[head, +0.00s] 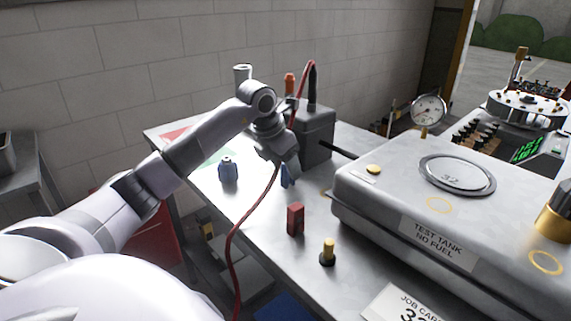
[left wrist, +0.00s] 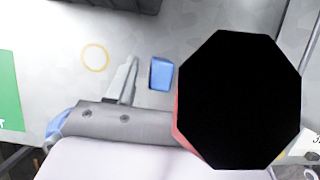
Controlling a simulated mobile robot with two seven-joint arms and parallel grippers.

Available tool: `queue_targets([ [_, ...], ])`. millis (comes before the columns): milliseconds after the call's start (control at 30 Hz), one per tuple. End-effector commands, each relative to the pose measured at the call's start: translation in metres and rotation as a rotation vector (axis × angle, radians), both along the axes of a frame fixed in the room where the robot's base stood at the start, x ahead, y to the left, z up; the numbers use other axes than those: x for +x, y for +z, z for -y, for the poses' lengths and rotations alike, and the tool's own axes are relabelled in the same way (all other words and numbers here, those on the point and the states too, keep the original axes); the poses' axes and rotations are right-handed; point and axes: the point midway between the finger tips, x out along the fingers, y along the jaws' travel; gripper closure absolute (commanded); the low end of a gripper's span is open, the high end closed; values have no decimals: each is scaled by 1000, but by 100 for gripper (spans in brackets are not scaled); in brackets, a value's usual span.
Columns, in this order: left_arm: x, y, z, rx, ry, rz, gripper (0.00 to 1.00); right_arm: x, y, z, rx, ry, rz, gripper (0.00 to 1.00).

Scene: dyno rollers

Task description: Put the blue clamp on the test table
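A blue block (head: 285,176), which looks like the blue clamp, is at the grey metal table (head: 262,215), partly hidden by my left gripper (head: 291,168). My left gripper is low over the table, right at this block. In the left wrist view the blue block (left wrist: 161,73) shows beside one grey finger (left wrist: 123,82). A large black octagonal shape (left wrist: 240,100) covers much of that view, and I cannot see a second finger. I cannot tell whether the gripper holds the block. My right gripper is not in view.
A red block (head: 295,220) and a yellow-topped black piece (head: 328,252) stand in front. A grey box (head: 316,135) is behind; the test tank (head: 390,205) is at right. A red cable (head: 240,225) hangs across the table.

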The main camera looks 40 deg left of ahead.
Motion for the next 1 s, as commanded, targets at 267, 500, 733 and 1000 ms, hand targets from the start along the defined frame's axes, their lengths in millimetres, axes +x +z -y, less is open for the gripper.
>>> queue_targets([
  [267, -2, 10, 0, 1, -1, 2, 47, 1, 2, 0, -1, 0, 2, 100],
  [500, -19, 54, -2, 3, -1, 5, 47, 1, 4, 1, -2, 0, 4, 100],
  [733, -37, 96, -3, 1, -1, 3, 47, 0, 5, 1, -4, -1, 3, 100],
  [1000, -46, 114, -4, 0, 0, -1, 47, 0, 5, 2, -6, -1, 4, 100],
])
